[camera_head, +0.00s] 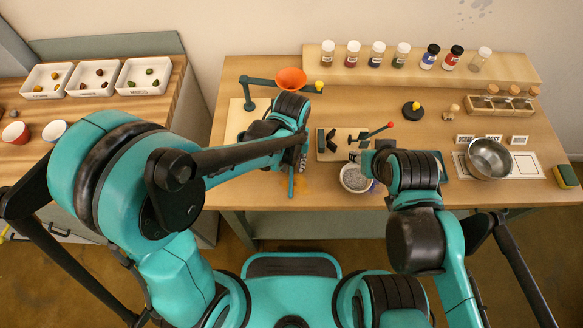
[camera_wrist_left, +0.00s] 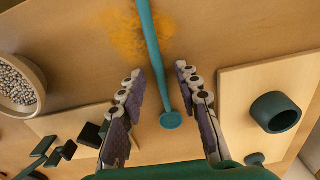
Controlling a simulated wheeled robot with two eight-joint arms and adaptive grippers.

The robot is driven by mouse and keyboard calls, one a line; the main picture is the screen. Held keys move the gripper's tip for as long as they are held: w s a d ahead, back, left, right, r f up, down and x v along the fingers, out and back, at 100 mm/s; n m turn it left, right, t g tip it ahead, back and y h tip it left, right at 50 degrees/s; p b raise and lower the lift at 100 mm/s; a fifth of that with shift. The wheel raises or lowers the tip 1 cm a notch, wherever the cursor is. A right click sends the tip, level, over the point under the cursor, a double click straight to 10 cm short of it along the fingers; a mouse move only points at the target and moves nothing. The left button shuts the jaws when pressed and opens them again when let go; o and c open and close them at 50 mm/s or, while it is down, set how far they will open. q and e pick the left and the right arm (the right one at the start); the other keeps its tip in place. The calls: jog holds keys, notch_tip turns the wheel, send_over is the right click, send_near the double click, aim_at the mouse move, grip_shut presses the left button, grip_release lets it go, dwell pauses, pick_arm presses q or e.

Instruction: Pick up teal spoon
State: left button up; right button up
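The teal spoon (camera_wrist_left: 152,45) lies on the wooden table, its long handle running up the left wrist view and a round end (camera_wrist_left: 171,120) between my fingers. In the head view the spoon (camera_head: 291,184) shows near the table's front edge, partly hidden by my left gripper (camera_head: 302,160). My left gripper (camera_wrist_left: 159,74) is open, with one finger on each side of the spoon and gaps to both. My right gripper is mostly hidden behind its own arm near the bowl, so its fingers cannot be made out.
A bowl of grey beads (camera_head: 355,179) stands right of the spoon. Yellow-orange powder (camera_wrist_left: 115,32) lies beside the spoon. A board with a dark teal cup (camera_wrist_left: 276,112) is close on the right in the wrist view. A metal bowl (camera_head: 489,158) stands farther right.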

pick_arm(q)
jog(key=shift+r, duration=0.1)
grip_shut()
pick_arm(e)
jog(key=shift+r, duration=0.1)
